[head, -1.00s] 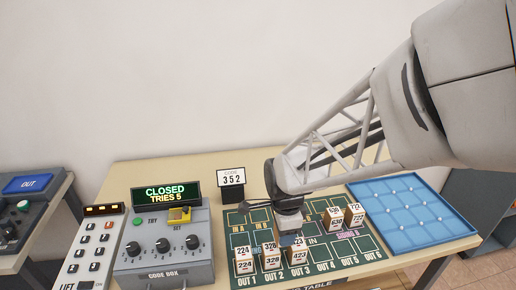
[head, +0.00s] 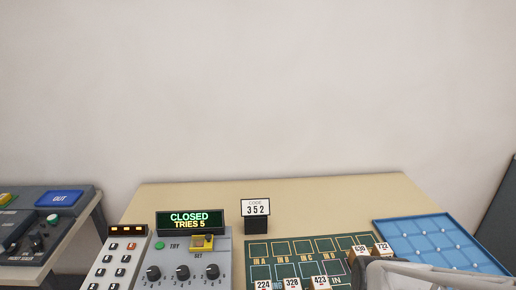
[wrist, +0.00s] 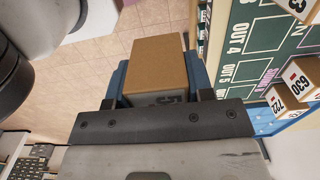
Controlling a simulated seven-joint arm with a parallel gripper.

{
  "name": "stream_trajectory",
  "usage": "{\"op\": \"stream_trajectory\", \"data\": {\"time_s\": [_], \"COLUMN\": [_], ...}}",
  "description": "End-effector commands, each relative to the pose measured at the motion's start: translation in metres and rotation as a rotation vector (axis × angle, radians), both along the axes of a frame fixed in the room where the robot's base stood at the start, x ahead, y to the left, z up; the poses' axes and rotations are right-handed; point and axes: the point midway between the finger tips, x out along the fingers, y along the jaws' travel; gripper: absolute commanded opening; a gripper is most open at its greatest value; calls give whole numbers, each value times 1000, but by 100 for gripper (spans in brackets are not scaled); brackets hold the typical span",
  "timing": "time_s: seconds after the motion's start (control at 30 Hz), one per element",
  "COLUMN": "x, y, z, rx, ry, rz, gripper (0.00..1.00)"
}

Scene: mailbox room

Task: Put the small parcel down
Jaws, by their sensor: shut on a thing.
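The small parcel (wrist: 158,68) is a brown box with a pale label, its digits partly hidden, in the wrist view. My gripper (wrist: 160,95) is shut on it, with a blue-padded finger on each side. The parcel is held out past the edge of the green sorting board (wrist: 242,75), with tiled floor showing below it. In the head view the parcel and my gripper are out of sight; only part of my arm shows at the bottom right.
The green board (head: 290,267) carries several numbered parcels, including 630 (wrist: 301,77) and 722 (wrist: 279,102). A blue tray (head: 440,245) lies right of it. The code box (head: 190,245) reads CLOSED, TRIES 5.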

Motion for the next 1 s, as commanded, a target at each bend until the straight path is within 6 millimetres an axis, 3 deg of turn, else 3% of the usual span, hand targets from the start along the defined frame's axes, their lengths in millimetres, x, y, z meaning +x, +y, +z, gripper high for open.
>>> {"op": "stream_trajectory", "data": {"time_s": [0.57,1.0], "x": [2,46], "y": [-1,-11], "z": [-1,-6], "rx": [0,0], "ry": [0,2], "rz": [0,0], "gripper": [22,22]}}
